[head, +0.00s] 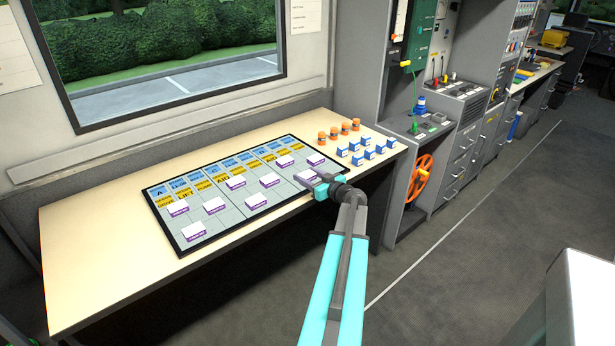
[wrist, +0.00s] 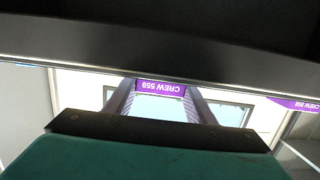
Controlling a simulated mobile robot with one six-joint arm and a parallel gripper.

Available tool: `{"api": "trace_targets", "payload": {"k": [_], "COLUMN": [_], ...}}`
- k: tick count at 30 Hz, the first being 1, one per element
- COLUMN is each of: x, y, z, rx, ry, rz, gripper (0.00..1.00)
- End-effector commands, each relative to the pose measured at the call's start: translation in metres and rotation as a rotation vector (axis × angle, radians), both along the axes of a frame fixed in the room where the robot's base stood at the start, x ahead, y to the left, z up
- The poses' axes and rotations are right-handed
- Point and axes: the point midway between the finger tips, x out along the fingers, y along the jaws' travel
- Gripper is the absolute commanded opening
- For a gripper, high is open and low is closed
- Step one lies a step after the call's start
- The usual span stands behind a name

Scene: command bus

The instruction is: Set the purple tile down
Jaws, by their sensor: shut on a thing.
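My gripper (head: 318,183) is at the right end of the board, low over its front right part. It is shut on a purple-edged white tile (head: 305,177). In the wrist view the tile's purple edge (wrist: 161,87) reads "CREW 559", upside down, between the two fingers. The board (head: 215,236) is black-rimmed with grey columns under blue and yellow header labels. I cannot tell whether the held tile touches the board. Another purple-edged tile (wrist: 296,104) shows at the right of the wrist view.
Several white tiles with purple edges, such as one at the front left (head: 193,230), lie on the board. Orange-capped pieces (head: 333,133) and blue-and-white blocks (head: 366,154) stand behind and right of my gripper. The table (head: 110,265) is clear at the left.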

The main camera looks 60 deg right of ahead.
Motion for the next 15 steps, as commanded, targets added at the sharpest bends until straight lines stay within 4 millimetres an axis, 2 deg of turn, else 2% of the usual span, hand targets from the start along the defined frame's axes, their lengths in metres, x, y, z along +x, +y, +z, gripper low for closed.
{"api": "trace_targets", "payload": {"k": [4, 5, 8, 15], "x": [0.0000, -0.0001, -0.0001, -0.0002], "y": [-0.0003, -0.0003, -0.0002, -0.0002], "z": [-0.0020, -0.0025, -0.0025, -0.0024], "rx": [0.000, 0.000, -0.001, 0.000], "ry": [0.000, 0.000, 0.000, 0.000], "rz": [0.000, 0.000, 0.000, 0.000], "gripper": [0.27, 0.51, 0.68, 0.68]}}
